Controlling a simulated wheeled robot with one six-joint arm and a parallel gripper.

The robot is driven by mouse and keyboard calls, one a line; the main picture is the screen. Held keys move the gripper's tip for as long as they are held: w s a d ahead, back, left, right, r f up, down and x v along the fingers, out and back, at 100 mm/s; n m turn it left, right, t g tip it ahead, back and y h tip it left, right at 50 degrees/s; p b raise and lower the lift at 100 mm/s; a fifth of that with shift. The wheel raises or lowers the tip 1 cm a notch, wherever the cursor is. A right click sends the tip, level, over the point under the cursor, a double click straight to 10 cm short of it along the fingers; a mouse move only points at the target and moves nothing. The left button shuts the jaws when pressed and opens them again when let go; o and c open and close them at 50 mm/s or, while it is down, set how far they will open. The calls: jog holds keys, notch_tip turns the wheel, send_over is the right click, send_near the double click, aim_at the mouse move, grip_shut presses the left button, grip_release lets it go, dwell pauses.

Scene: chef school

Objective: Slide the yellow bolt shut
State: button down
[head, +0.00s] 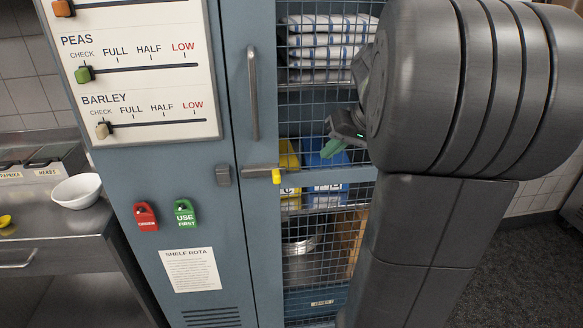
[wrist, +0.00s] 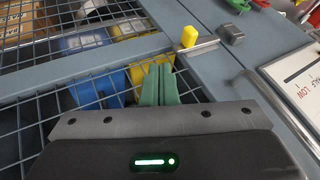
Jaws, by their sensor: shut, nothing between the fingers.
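The bolt has a yellow knob (head: 276,177) on a short metal bar (head: 256,172) at the left edge of the mesh door. A grey keeper block (head: 223,175) sits left of the bar on the cabinet frame, with a small gap between them. In the wrist view, the yellow knob (wrist: 190,36) is upper right of my fingers and the keeper (wrist: 231,34) is further right. My gripper (head: 333,149) has green fingers, shut and empty, in front of the mesh, right of and a little above the knob. The fingers (wrist: 158,84) are apart from the knob.
A vertical door handle (head: 253,93) stands above the bolt. The wire mesh door (head: 318,225) has shelves with folded cloths (head: 325,38) and blue and yellow boxes behind it. Red (head: 146,217) and green (head: 186,217) tags hang left below the keeper.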

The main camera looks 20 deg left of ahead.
jog(key=p, duration=0.2)
send_near(263, 174)
jog(key=shift+w+d+f, duration=0.65)
jog(key=shift+d+f, duration=0.2)
jog(key=shift+f, duration=1.95)
jog(key=s+a, duration=0.1)
jog(key=a, duration=0.1)
jog(key=s+a, duration=0.1)
jog(key=a, duration=0.1)
jog(key=s+a, duration=0.1)
jog(key=a, duration=0.1)
jog(key=shift+s+b, duration=0.3)
jog(key=shift+s, duration=0.1)
